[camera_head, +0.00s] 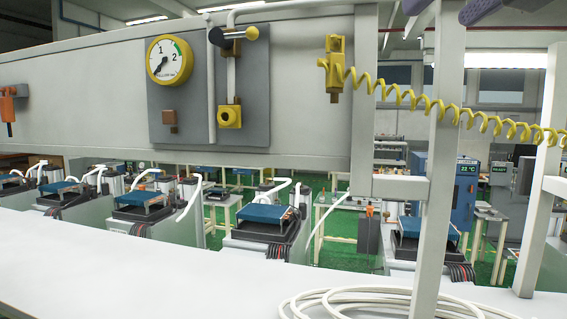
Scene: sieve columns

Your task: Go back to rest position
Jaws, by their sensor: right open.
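My right gripper (446,9) shows only in part at the top edge, right of the middle. Two dark purple finger pieces hang into view there, apart from each other, with a white post between them in the picture. The gripper is open and I see nothing held in it. The rest of it is cut off by the frame. My left gripper is not in view.
A grey panel with a pressure gauge (169,60) and yellow valve (229,116) faces me. A yellow coiled hose (420,101) stretches right past white posts (443,150). A white hose coil (390,302) lies on the mostly clear white bench (130,270).

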